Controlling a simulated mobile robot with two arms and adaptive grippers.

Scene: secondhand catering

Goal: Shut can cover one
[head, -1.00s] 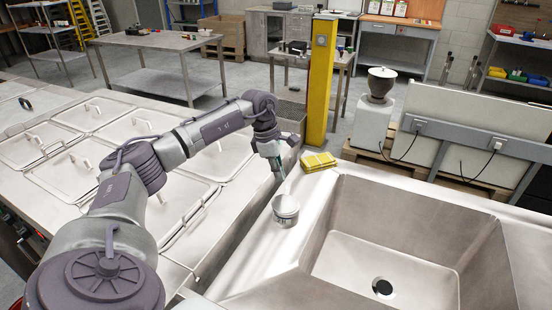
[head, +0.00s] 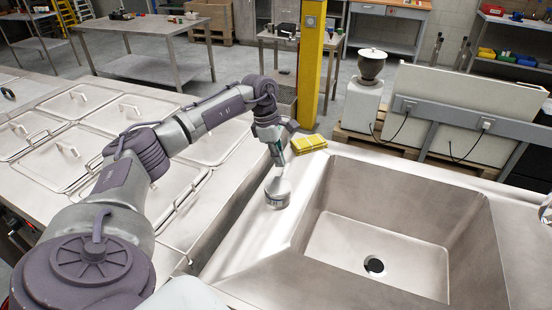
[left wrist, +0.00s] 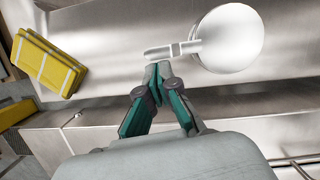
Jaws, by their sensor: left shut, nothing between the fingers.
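A small round metal can (head: 277,196) stands on the steel ledge left of the sink. Its round pale cover shows from above in the left wrist view (left wrist: 231,38), with a short bar-like tab reaching left from it. I cannot tell whether the cover lies fully flat on the can. My left gripper (head: 281,164) points down just above and behind the can. In the left wrist view its fingertips (left wrist: 157,73) are together and empty, a little below the tab in the picture.
A yellow pad stack (head: 308,144) lies behind the can on the ledge. The deep sink (head: 375,230) is to the right. Lidded steel counter wells (head: 70,150) are to the left, under my left arm. A yellow post (head: 311,70) stands behind.

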